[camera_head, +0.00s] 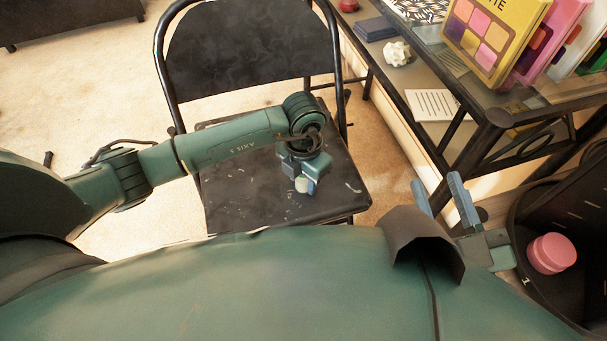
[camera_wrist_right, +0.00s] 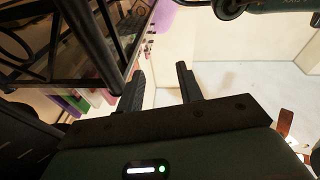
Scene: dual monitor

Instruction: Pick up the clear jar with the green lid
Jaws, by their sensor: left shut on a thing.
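My left arm reaches over the black chair, and its gripper (camera_head: 304,180) is low over the seat. It is shut on a small jar with a pale green top (camera_head: 302,186). The fingers hide most of the jar, and I cannot tell whether it touches the seat. My right gripper (camera_head: 437,186) is at the right, beside the desk, with its fingers apart and nothing between them. Its two fingers also show apart and empty in the right wrist view (camera_wrist_right: 161,72).
The folding chair's seat (camera_head: 230,190) and backrest (camera_head: 240,45) surround the left gripper. A desk (camera_head: 480,108) with a crumpled paper (camera_head: 397,53) and colourful boxes (camera_head: 490,35) stands right. A pink round container (camera_head: 551,253) sits in a dark holder at lower right.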

